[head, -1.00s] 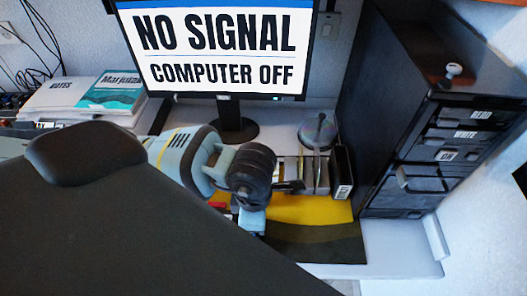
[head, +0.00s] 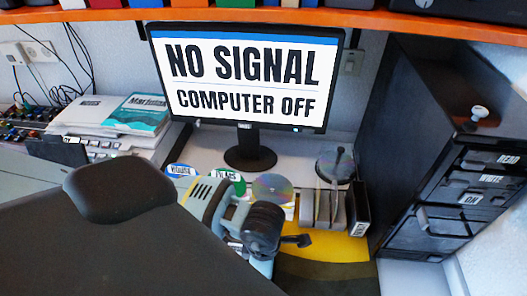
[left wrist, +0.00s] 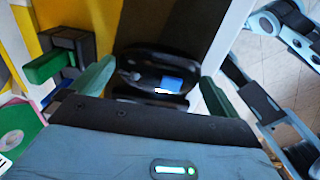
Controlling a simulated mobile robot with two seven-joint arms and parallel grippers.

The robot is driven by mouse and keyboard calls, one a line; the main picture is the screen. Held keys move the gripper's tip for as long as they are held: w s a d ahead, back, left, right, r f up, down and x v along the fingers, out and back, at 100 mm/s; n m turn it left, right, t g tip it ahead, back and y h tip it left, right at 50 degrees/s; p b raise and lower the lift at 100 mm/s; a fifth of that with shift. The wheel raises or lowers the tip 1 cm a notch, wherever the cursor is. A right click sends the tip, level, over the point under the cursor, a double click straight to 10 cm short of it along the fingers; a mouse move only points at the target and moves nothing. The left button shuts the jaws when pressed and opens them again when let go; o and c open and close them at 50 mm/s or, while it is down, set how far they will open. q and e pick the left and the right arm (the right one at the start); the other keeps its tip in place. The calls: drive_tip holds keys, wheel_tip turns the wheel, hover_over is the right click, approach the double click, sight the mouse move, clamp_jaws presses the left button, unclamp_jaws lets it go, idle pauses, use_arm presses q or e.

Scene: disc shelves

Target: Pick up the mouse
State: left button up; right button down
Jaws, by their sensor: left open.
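The mouse (left wrist: 140,76) is a dark rounded shape with a small blue patch, seen in the left wrist view on the dark part of the mat (left wrist: 194,20). My left gripper (left wrist: 153,80) is open. Its two green fingers are apart, one on each side of the mouse, with a gap on both sides. Nothing is held. In the head view my left arm reaches over the desk in front of the monitor (head: 245,75), and I cannot make out the mouse there. My right gripper does not show in either view.
Discs (head: 272,187), a disc holder (head: 322,205) and a spindle (head: 337,165) stand behind my arm. A dark drawer unit (head: 410,130) is at the right. Books (head: 138,115) lie at the left. A large dark shape (head: 110,250) fills the lower left.

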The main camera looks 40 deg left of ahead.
use_arm(q)
drive_tip(key=shift+f, duration=0.3)
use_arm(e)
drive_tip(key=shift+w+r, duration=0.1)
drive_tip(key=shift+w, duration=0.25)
use_arm(q)
drive_tip(key=shift+c, duration=0.4)
drive_tip(key=c, duration=0.6)
drive_tip(key=shift+r, duration=0.15)
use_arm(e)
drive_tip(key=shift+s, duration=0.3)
